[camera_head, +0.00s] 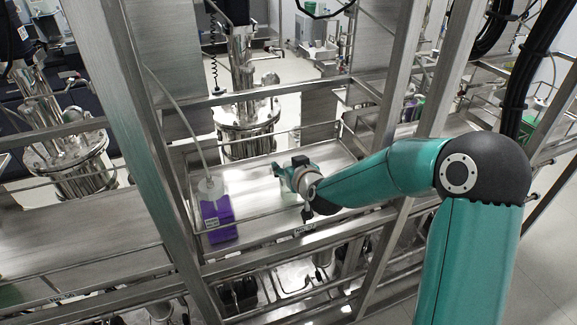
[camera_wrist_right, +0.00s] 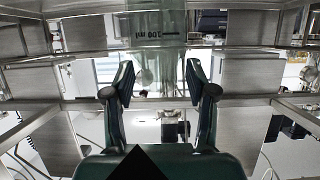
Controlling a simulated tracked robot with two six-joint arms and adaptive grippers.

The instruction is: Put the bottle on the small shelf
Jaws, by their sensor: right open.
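A clear, pale greenish bottle (camera_head: 288,180) stands on the metal shelf tray, partly hidden by my right gripper. A small railed shelf (camera_head: 362,95) is behind and to the right. My left gripper is not in view.
Slanted metal posts (camera_head: 150,150) and rails frame the skid. Steel vessels (camera_head: 245,125) stand behind. The tray between the purple container and bottle is clear.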

